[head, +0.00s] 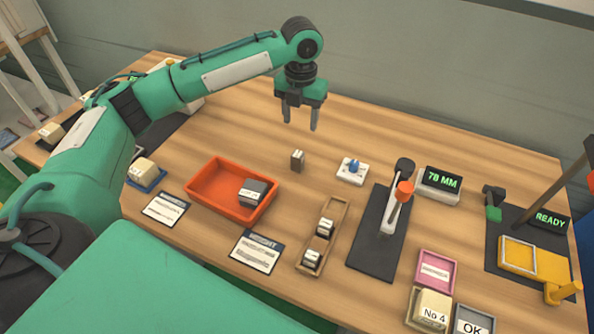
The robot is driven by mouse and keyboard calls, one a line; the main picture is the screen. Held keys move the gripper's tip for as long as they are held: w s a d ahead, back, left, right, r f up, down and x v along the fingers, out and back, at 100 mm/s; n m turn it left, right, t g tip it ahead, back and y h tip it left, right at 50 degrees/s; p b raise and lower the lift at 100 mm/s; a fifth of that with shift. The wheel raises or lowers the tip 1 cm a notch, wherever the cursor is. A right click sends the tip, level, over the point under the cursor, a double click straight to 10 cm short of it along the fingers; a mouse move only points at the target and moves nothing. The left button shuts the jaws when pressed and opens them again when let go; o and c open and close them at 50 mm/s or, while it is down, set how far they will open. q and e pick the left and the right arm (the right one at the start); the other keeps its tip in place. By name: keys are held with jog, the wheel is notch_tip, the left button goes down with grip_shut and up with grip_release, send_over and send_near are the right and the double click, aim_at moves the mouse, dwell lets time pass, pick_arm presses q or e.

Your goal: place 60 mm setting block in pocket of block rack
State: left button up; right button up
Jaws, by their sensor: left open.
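A small dark grey block (297,160) with a light top stands upright on the wooden table; its marking is too small to read, so I cannot confirm it is the 60 mm one. My left gripper (300,118) is open and empty, pointing down above and slightly behind this block, apart from it. The wooden block rack (337,208) lies nearer, to the block's right. Two similar blocks sit in its middle (325,228) and near (312,259) pockets; its far pocket looks empty. My right gripper is not in view.
An orange tray (207,207) holding a grey block (253,192) lies left of the rack. A white pad with a blue knob (352,171) stands right of the small block. A lever fixture (393,213) on a dark mat and a "78 MM" display (442,182) stand further right.

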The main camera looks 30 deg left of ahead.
aim_at(298, 154)
pick_arm(q)
notch_tip(298, 154, down, 9)
jog(key=shift+a+r+p, duration=0.1)
jog(key=shift+a+p, duration=0.05)
jog(key=shift+p, duration=0.15)
jog(key=f, duration=0.5)
jog(key=shift+a+p, duration=0.2)
jog(key=shift+p, duration=0.15)
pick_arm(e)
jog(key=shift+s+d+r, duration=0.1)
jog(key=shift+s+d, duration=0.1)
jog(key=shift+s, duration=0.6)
pick_arm(q)
jog(key=shift+c, duration=0.4)
grip_shut()
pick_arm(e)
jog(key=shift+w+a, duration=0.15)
